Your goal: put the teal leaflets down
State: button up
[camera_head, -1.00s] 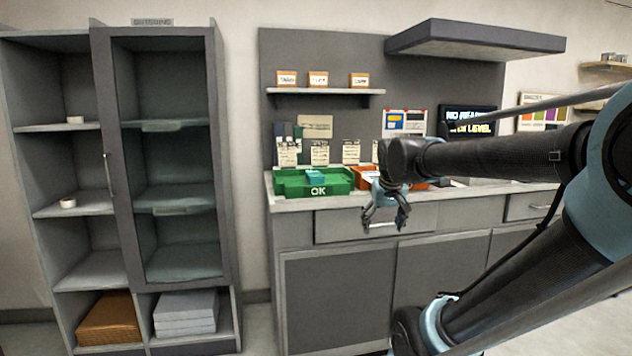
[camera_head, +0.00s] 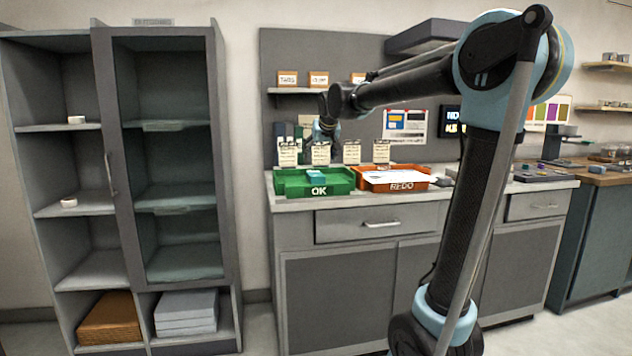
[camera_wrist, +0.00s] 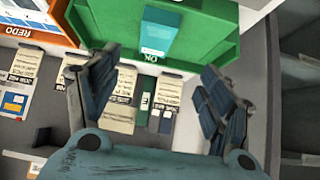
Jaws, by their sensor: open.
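The teal leaflets (camera_head: 315,177) lie as a small stack in the green OK tray (camera_head: 290,188) on the counter. In the wrist view the teal leaflets (camera_wrist: 160,34) show beyond my fingers, inside the green tray (camera_wrist: 207,25), apart from the gripper. My gripper (camera_head: 322,146) is up above the back of the tray, in front of the hanging cards. In the wrist view my gripper (camera_wrist: 160,85) has its two fingers spread wide with nothing between them.
An orange REDO tray (camera_head: 402,186) with white paper stands right of the green tray. Several printed cards (camera_head: 351,151) hang on the wall behind. A small shelf (camera_head: 300,90) is above. A glass-door cabinet (camera_head: 165,160) stands at the left.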

send_near(315, 173)
jog(key=f, duration=0.2)
jog(key=w+a+f, duration=0.1)
jog(key=shift+w+f, duration=0.1)
jog(key=w+f, duration=0.2)
jog(key=w, duration=0.1)
jog(key=shift+w+a+f, duration=0.1)
jog(key=shift+w, duration=0.15)
jog(key=shift+w+a+f, duration=0.15)
jog(key=shift+w+f, duration=0.25)
jog(key=shift+f, duration=0.05)
jog(key=c, duration=1.3)
jog(key=shift+r, duration=0.1)
